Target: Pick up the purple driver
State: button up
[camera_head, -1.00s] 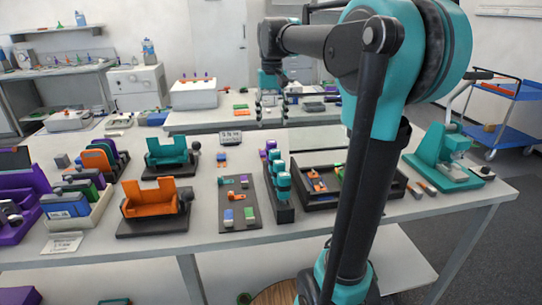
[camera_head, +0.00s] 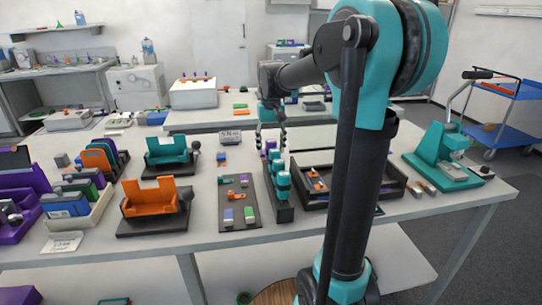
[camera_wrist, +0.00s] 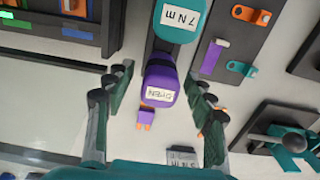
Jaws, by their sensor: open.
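The purple driver (camera_wrist: 160,84) has a white label on its top and stands in a dark rack (camera_head: 286,212), at the end farthest from the head camera. In the head view the purple driver (camera_head: 273,155) shows just under my gripper (camera_head: 271,138), behind teal drivers (camera_head: 283,181). In the wrist view my gripper (camera_wrist: 159,78) is open and empty, with one finger pair on each side of the purple driver and a gap on both sides. How far the fingertips are above it is hard to tell. A teal driver (camera_wrist: 178,20) marked 7 Nm stands beside it.
A dark tray (camera_head: 398,187) with small parts lies right of the rack. A dark mat (camera_head: 240,195) with small pieces lies left. Orange (camera_head: 152,203) and teal (camera_head: 166,154) holders stand farther left. A label card (camera_head: 230,136) stands behind on bare table.

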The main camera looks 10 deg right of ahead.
jog(key=shift+c, duration=0.4)
grip_shut()
jog(key=shift+r, duration=0.2)
